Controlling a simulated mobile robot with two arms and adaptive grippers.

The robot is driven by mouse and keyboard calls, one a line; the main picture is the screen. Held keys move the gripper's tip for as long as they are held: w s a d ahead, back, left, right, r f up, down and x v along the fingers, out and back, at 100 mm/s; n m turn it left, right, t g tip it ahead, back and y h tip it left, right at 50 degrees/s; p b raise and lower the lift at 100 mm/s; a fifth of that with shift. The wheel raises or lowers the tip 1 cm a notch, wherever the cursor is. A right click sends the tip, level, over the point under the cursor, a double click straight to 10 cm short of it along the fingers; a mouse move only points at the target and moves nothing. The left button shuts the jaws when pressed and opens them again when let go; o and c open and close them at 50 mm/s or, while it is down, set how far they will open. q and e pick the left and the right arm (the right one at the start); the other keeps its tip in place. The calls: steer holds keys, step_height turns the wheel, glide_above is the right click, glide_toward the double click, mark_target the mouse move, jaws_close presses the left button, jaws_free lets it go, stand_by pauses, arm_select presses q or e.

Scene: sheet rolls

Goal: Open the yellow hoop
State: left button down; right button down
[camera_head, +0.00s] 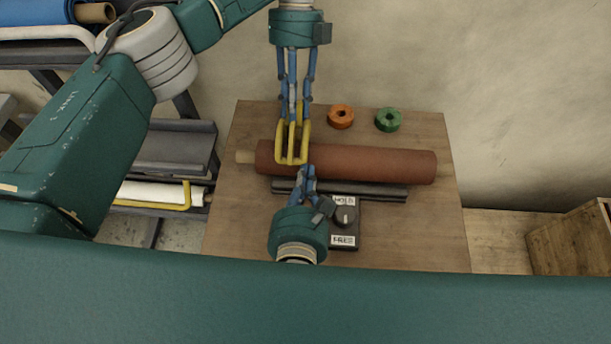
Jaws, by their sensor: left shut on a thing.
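The yellow hoop (291,157) sits across the left part of a reddish-brown sheet roll (380,164) on the wooden table. My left gripper (292,122) reaches down from above and is shut on the hoop's upper part. My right gripper (308,172) is just below the hoop, at the near side of the roll. Its fingers look close together, but I cannot tell whether they are shut or touch the hoop. The hoop's underside is hidden.
A dark box with a knob (345,216) marked HOLD and FREE stands beside my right gripper. Orange (341,117) and green (388,119) rings lie behind the roll. A shelf at left holds a white roll (150,193) with another yellow hoop. The table's right side (425,225) is clear.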

arm_select(q)
steer(key=shift+s, duration=0.1)
arm_select(e)
steer(key=shift+w+r, duration=0.25)
steer(key=shift+r, duration=0.25)
arm_select(q)
steer(key=c, duration=1.4)
jaws_free()
arm_select(e)
steer(key=shift+f, duration=0.1)
